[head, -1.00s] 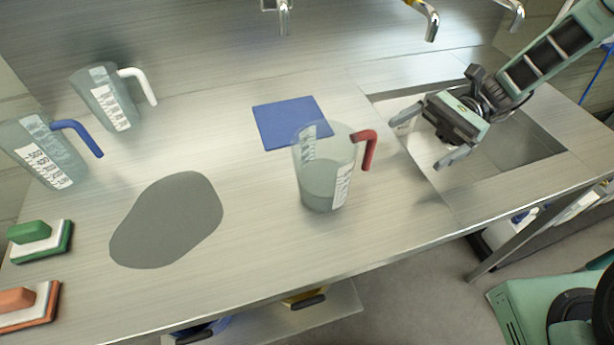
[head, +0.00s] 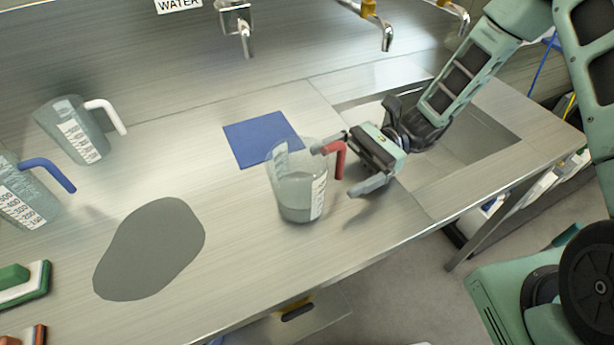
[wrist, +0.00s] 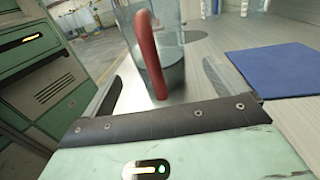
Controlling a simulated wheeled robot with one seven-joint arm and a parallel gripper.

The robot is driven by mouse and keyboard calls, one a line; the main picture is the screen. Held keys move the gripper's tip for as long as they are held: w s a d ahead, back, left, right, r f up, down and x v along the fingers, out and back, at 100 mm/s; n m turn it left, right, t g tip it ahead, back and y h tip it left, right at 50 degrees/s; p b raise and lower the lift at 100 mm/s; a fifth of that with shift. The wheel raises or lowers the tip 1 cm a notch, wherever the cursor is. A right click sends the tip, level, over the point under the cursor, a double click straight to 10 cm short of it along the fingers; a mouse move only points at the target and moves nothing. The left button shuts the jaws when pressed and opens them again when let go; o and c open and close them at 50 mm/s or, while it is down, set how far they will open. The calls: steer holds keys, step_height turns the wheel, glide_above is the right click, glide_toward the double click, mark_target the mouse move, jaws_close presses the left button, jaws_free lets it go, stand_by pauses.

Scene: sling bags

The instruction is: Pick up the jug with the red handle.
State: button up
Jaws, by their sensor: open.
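The jug with the red handle (head: 297,192) stands upright on the metal counter in the head view. It is clear, with a white printed label and some grey contents low inside. Its red handle (head: 338,158) points right, toward my gripper (head: 338,170). My gripper is open and empty, with its fingertips close to either side of the handle. In the wrist view the red handle (wrist: 148,50) stands between the two open fingers (wrist: 163,85), with the jug (wrist: 172,60) behind it. Whether a finger touches the handle I cannot tell.
A blue mat (head: 258,138) lies behind the jug. A grey flat patch (head: 150,248) lies to its left. A white-handled jug (head: 72,132) and a blue-handled jug (head: 25,195) stand far left, near a green brush (head: 22,285). A sink (head: 460,145) is on the right, below taps.

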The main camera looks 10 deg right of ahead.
mark_target(319, 176)
steer(key=x, duration=0.1)
steer(key=p+x, duration=0.1)
steer(key=x, duration=0.2)
steer(key=shift+s+a+r, duration=0.2)
steer(key=shift+s+r, duration=0.05)
steer(key=shift+s+a+f, duration=0.1)
steer(key=shift+a, duration=0.2)
steer(key=c, duration=1.3)
